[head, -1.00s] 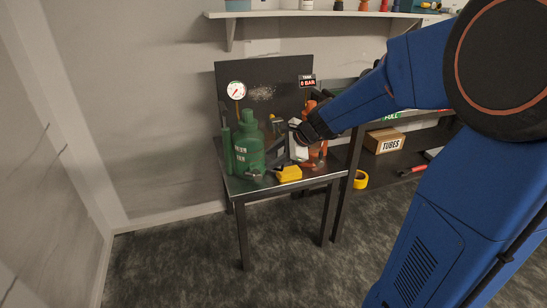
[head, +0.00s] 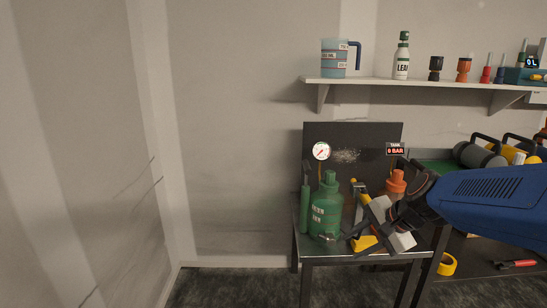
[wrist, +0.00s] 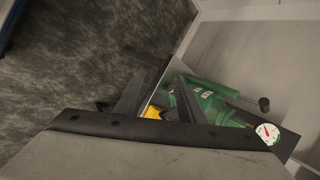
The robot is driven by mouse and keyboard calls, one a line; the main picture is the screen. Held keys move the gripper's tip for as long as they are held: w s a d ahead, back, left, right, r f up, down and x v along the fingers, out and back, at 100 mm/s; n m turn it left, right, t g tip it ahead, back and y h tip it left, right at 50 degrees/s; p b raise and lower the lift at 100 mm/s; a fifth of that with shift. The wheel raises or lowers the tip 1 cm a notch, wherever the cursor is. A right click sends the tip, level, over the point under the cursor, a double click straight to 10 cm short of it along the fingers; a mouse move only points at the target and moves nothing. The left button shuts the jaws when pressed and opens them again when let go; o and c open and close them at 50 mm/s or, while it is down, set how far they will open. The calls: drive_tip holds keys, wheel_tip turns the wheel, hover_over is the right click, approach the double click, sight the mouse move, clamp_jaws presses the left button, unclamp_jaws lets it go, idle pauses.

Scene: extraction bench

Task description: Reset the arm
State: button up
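My gripper (head: 354,217) is in front of the bench's right half in the head view, its dark fingers pointing left. In the wrist view the two dark fingers (wrist: 155,75) stand apart with nothing seen held between them. A green tank (head: 325,212) stands upright on the bench, left of the fingers; it also shows in the wrist view (wrist: 205,105). An orange-topped bottle (head: 396,183) stands behind my gripper, partly hidden. A yellow item (head: 364,243) lies near the bench's front edge, partly covered by a finger.
The bench (head: 309,253) has a dark back panel (head: 370,138) with a round gauge (head: 321,151) and a tank display (head: 396,149) reading 0 bar. A wall shelf (head: 380,83) above holds a jug (head: 340,58) and several bottles. The left wall and floor are clear.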

drive_tip(key=s+d+n+h, duration=0.2)
drive_tip(key=s+n, duration=0.4)
drive_tip(key=s, duration=0.4)
drive_tip(key=s+d+f+n+h, duration=0.1)
drive_tip(key=s+d+n, duration=0.3)
drive_tip(key=s, duration=0.7)
drive_tip(key=shift+n+g+h, duration=0.4)
drive_tip(key=shift+n+h, duration=0.4)
drive_tip(key=shift+n, duration=0.4)
